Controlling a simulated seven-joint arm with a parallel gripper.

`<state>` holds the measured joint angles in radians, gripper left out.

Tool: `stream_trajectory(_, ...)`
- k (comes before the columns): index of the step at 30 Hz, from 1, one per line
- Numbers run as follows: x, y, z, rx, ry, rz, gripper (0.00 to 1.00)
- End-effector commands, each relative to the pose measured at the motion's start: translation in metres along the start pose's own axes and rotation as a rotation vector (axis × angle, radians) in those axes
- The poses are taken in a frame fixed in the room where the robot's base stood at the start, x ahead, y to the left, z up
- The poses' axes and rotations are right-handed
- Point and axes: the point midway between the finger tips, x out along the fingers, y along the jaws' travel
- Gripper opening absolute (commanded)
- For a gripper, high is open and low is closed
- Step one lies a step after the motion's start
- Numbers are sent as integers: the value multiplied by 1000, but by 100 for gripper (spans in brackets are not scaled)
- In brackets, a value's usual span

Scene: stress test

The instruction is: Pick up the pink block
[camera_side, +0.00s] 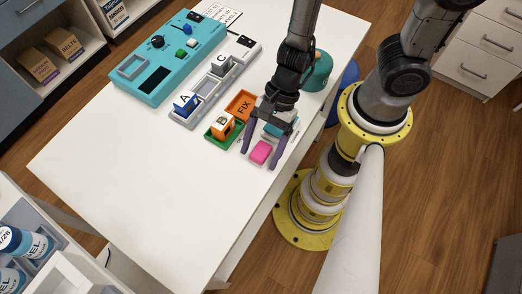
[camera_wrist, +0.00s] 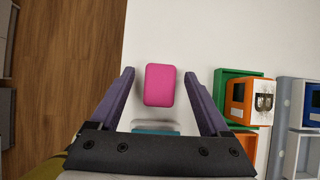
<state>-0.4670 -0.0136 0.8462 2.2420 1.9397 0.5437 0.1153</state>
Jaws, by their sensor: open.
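The pink block (camera_side: 261,152) lies on the white table near its right edge in the side view. In the wrist view the pink block (camera_wrist: 160,85) sits between and slightly ahead of my two spread fingers. My gripper (camera_side: 260,154) is open over the block, with a purple finger on either side of it. The gripper also shows in the wrist view (camera_wrist: 160,72), with a clear gap between each finger and the block. I cannot tell how high the fingertips are above the table.
A teal block (camera_side: 280,126) on a light base is partly hidden under the gripper. Beside the gripper are a green tray (camera_side: 213,140) with an orange block (camera_side: 223,124), and an orange FIX tray (camera_side: 241,104). A grey tray holds a blue block (camera_side: 186,104). The table's left front is clear.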

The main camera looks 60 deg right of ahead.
Motion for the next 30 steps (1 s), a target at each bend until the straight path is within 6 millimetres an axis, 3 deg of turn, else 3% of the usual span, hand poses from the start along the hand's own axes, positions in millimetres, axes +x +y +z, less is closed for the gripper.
stream_trajectory(5,0,0,0,0,0,0,76)
stream_trajectory(18,0,0,0,0,0,0,0)
stream_trajectory(30,-4,0,2,0,-1,-1,0)
